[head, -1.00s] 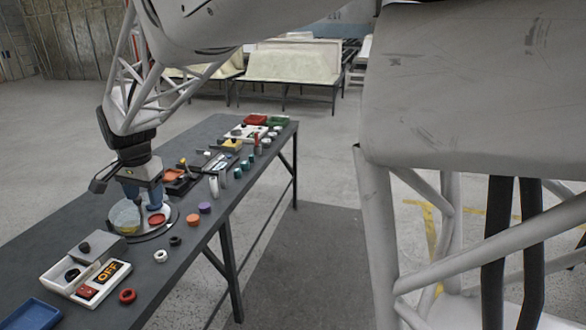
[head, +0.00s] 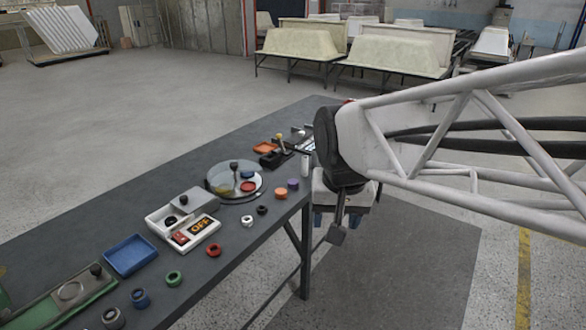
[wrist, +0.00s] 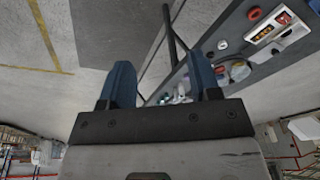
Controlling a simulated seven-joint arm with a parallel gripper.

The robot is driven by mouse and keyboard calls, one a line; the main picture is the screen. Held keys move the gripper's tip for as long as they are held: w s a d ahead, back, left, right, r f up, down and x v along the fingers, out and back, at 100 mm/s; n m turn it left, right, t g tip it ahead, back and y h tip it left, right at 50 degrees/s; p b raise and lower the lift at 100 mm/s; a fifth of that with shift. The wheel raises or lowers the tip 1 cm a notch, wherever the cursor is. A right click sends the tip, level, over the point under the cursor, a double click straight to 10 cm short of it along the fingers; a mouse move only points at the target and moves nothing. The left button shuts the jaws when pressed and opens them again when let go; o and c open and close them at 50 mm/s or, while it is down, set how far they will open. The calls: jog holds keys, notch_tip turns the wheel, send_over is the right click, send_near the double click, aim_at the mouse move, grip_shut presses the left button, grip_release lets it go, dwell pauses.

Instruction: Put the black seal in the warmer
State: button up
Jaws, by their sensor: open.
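A small black ring (head: 262,210), which looks like the black seal, lies on the dark table beside a white ring. The warmer (head: 152,222) is a white box with an orange OFF panel and a red switch. Its grey lid (head: 205,204) with a black knob sits off to one side, leaving a compartment showing. A dark round thing (head: 170,221) is in that compartment; I cannot tell what it is. My gripper (head: 338,219) is open and empty, beyond the table's right edge and apart from the seal. Its blue fingers (wrist: 162,88) stand wide apart in the wrist view.
A round glass-covered dish (head: 222,178) stands behind the seal. Orange (head: 281,194), purple (head: 293,184), white (head: 247,221) and red (head: 214,250) rings lie near the table's edge. A blue tray (head: 131,255) is left of the warmer. The floor right of the table is clear.

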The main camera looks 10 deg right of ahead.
jog(key=s+d+f+n, duration=0.2)
jog(key=s+f, duration=0.1)
jog(key=s, duration=0.6)
jog(key=shift+s+d, duration=0.15)
jog(key=shift+d, duration=0.25)
jog(key=shift+f, duration=0.1)
dwell(0.6)
